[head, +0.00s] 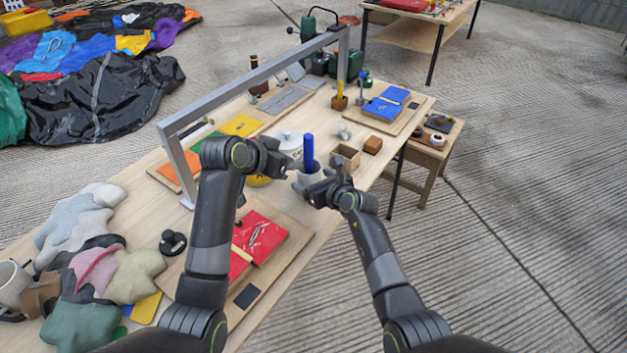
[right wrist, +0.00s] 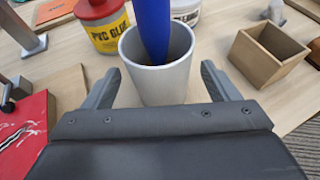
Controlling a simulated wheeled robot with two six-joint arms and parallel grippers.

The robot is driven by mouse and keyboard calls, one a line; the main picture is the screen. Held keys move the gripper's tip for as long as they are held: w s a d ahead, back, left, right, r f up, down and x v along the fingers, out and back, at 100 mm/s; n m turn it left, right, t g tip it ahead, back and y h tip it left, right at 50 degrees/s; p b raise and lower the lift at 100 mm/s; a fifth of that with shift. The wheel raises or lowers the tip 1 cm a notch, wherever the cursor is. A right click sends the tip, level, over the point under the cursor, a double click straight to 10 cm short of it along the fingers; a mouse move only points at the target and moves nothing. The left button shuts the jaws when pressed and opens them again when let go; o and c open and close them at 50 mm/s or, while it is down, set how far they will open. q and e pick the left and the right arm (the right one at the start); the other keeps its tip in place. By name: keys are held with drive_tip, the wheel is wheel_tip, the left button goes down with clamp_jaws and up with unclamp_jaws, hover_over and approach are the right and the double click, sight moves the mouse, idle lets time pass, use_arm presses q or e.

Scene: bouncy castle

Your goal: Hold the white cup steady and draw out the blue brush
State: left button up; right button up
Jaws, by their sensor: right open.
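The white cup (head: 311,178) stands upright on the workbench and looks pale grey in the right wrist view (right wrist: 158,82). The blue brush (head: 308,151) stands in it, its thick blue end rising above the rim; it also shows in the right wrist view (right wrist: 153,28). The brush's lower end is hidden inside the cup. My right gripper (head: 320,191) is open, with one finger on each side of the cup's near part; contact is not visible. My left gripper (head: 276,160) is just left of the cup and brush, apart from the brush; its jaw opening is unclear.
A red and yellow PVC glue tin (right wrist: 104,24) stands close behind the cup, left. An open wooden box (right wrist: 268,55) is to the right. A red board (head: 262,236) lies in front. A grey metal frame (head: 250,80) spans the bench behind.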

drive_tip(key=shift+w+a+f, duration=0.1)
drive_tip(key=shift+w, duration=0.05)
drive_tip(key=c, duration=1.1)
drive_tip(key=shift+c, duration=0.2)
